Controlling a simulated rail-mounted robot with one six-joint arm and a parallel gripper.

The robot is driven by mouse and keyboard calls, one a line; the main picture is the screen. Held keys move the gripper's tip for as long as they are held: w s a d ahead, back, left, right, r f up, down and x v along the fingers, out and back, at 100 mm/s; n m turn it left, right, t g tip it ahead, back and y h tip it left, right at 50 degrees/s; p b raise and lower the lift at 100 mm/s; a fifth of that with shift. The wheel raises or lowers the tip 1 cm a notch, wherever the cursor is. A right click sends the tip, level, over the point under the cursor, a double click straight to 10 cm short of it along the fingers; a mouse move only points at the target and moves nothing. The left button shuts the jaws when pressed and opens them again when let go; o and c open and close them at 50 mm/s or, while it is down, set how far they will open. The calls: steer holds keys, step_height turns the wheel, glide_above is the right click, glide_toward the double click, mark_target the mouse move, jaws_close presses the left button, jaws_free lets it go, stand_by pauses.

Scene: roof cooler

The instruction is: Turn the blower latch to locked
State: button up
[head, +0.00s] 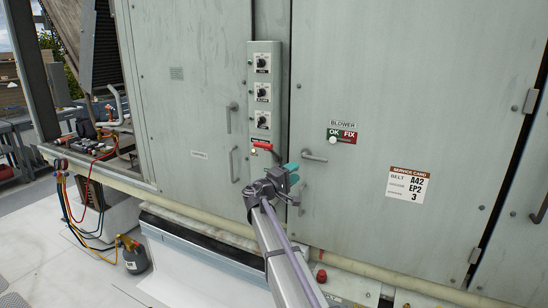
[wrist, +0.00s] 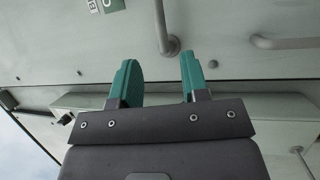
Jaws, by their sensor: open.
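The BLOWER door (head: 400,110) is a grey-green panel with a BLOWER label and a green and red OK/FIX plate (head: 342,134). Below the plate is a grey bent handle (head: 315,157), seen as roughly horizontal; I cannot tell for sure whether it is the latch. My gripper (head: 293,173) is just below and left of it, its teal fingers apart and empty. In the wrist view the gripper (wrist: 158,62) has a grey upright bar (wrist: 162,25) beyond its fingertips, apparently not gripped. A horizontal grey handle (wrist: 285,43) is to the right. My arm hides part of the door's lower left.
A control strip (head: 263,95) with several knobs and a red lever (head: 264,146) stands left of the door. The left door has upright handles (head: 233,163). A service card (head: 408,183) is on the right. Hoses and a gas bottle (head: 133,256) are at the lower left.

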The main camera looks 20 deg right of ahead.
mark_target(317, 160)
steer(key=x, duration=0.4)
steer(key=p+x, duration=0.1)
steer(key=x, duration=0.2)
steer(key=s+p+x, duration=0.1)
steer(key=x, duration=0.3)
steer(key=shift+d, duration=0.55)
jaws_close()
